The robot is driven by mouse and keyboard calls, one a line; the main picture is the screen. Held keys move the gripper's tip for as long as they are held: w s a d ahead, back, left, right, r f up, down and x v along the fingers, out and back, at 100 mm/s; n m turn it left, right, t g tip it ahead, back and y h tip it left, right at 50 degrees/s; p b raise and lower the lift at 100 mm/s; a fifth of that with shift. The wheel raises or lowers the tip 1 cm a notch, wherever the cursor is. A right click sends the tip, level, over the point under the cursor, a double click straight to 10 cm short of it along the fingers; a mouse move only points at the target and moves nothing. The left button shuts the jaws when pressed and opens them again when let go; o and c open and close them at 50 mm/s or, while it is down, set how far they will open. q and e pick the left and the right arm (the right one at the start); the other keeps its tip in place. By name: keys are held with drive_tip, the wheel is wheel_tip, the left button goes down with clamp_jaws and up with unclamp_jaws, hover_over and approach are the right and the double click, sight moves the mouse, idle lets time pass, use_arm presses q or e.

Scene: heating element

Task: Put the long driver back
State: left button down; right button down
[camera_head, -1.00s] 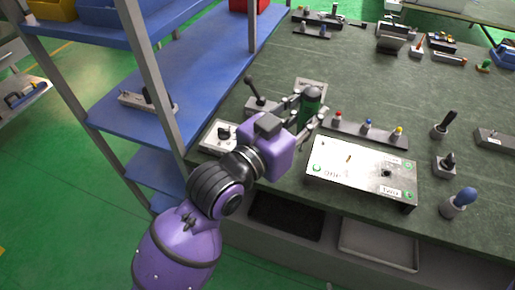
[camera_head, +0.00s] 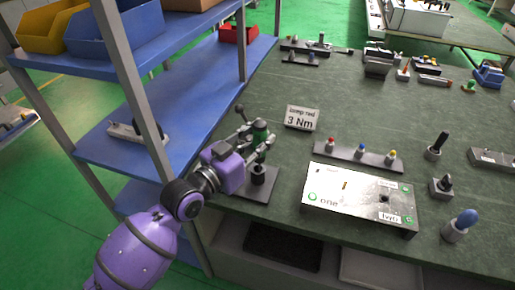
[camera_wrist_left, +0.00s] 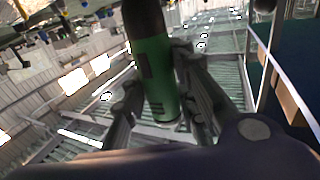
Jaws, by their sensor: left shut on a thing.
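The driver with a green handle (camera_head: 261,131) is held between the fingers of my left gripper (camera_head: 256,141). In the left wrist view the green driver (camera_wrist_left: 155,75) fills the space between both fingers. A dark holder on a grey plate (camera_head: 263,191) stands near the table's front left edge, just below the held driver in the head view. I cannot tell whether the driver's lower end touches this holder, since the fingers cover that part. My right gripper is not in view.
A 3 Nm sign (camera_head: 301,118) stands behind right of the driver. A bit rack (camera_head: 342,154) and a white panel box (camera_head: 346,205) stand to the right. Blue shelving (camera_head: 184,101) with grey posts borders the table at left. Bare table lies behind the sign.

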use_arm(q)
drive_tip(key=f, duration=0.3)
drive_tip(key=shift+w+a+f+b, duration=0.15)
drive_tip(key=shift+w+a+b, duration=0.1)
drive_tip(key=shift+w+b, duration=0.1)
drive_tip(key=shift+f, duration=0.15)
drive_tip(key=shift+f, duration=0.3)
drive_tip(key=c, duration=1.4)
unclamp_jaws()
drive_tip(key=shift+s, duration=0.1)
